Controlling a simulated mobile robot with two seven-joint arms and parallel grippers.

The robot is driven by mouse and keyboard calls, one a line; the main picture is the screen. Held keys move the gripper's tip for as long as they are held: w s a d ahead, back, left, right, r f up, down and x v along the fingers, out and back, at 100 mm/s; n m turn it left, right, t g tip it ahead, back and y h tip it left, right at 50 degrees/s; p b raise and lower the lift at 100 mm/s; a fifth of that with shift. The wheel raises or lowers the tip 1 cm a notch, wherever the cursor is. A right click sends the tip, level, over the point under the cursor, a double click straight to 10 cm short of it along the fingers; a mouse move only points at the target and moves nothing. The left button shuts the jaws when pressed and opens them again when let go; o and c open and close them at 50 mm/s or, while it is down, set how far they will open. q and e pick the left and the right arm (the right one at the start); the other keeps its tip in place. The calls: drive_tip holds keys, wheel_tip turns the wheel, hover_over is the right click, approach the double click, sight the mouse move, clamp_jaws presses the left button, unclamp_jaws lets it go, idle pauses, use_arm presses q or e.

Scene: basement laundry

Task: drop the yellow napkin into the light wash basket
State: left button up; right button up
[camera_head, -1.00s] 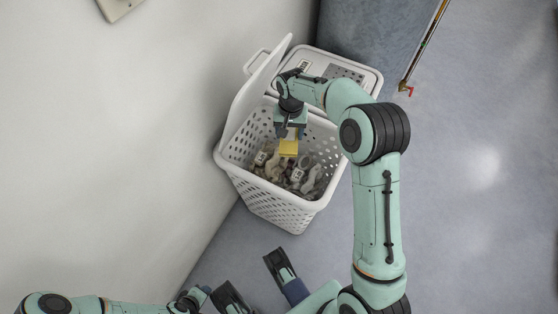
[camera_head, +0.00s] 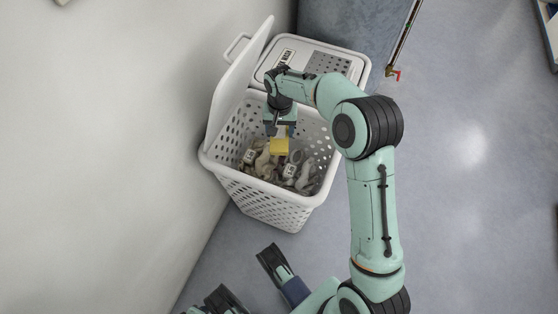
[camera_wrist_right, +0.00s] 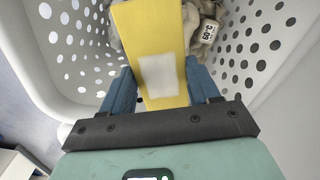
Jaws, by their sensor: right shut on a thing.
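The yellow napkin (camera_head: 279,146) hangs from my right gripper (camera_head: 280,131), over the open mouth of the white perforated basket (camera_head: 265,203). In the right wrist view, the napkin (camera_wrist_right: 150,40) is a flat yellow strip with a pale patch, between the two blue fingers of my right gripper (camera_wrist_right: 160,85), which is shut on it. The basket wall (camera_wrist_right: 75,50) shows on both sides of it. Several crumpled grey and beige cloths (camera_head: 300,172) lie inside the basket below the napkin.
The basket's white lid (camera_head: 235,85) stands raised on the left, close to the pale wall (camera_head: 110,150). A second white basket (camera_head: 352,66) with a closed, labelled lid stands behind. The floor (camera_head: 475,200) on the right is clear.

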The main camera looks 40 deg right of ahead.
drive_tip(key=shift+f, duration=0.15)
use_arm(q)
drive_tip(key=shift+s+f, duration=0.15)
drive_tip(key=shift+s, duration=0.15)
use_arm(e)
drive_tip(key=o, duration=1.2)
drive_tip(key=shift+c, duration=0.2)
use_arm(q)
drive_tip(key=w+d+r+t+p, duration=0.1)
drive_tip(key=w+r+p, duration=0.3)
drive_tip(key=r, duration=0.2)
drive_tip(key=shift+d, duration=0.35)
use_arm(e)
wheel_tip(320, 180, up, 14)
drive_tip(key=shift+f, duration=0.25)
